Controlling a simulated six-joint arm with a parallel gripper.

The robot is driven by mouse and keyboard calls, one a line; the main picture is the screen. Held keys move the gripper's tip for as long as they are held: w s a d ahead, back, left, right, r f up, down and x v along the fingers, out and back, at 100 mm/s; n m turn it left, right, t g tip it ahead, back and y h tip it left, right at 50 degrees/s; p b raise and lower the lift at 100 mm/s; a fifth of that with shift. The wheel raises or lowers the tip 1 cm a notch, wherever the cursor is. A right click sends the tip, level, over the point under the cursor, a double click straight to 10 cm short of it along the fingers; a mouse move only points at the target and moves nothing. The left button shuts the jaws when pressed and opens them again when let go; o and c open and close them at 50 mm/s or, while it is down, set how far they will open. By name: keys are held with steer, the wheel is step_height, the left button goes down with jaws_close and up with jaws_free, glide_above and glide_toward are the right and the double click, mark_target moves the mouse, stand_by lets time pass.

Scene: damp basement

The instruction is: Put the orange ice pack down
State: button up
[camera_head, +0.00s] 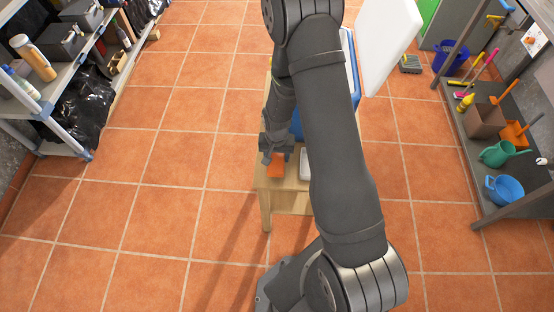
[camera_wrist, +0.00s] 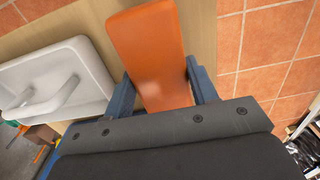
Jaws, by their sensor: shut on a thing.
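The orange ice pack (camera_head: 276,167) is a flat, rounded slab. My gripper (camera_head: 275,151) is shut on it, over the near left end of a small wooden table (camera_head: 264,199). In the wrist view the ice pack (camera_wrist: 152,45) sits between the two blue-grey fingers of my gripper (camera_wrist: 163,93) and extends out past them. The pale wooden top (camera_wrist: 200,25) shows behind it. I cannot tell whether the pack touches the wood. Its lower end is hidden by the gripper body in the wrist view.
A white handled object (camera_wrist: 88,60) lies beside the pack, partly hidden by my arm in the head view (camera_head: 304,165). Behind is a blue cooler (camera_head: 355,75) with a raised white lid (camera_head: 388,40).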

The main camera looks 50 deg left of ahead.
mark_target(277, 160)
steer(key=shift+f, duration=1.55)
steer(key=shift+f, duration=0.15)
steer(key=o, duration=1.1)
step_height(277, 160, up, 12)
steer(key=shift+r, duration=0.2)
steer(key=shift+f, duration=0.1)
step_height(277, 160, down, 12)
steer(key=shift+f, duration=0.1)
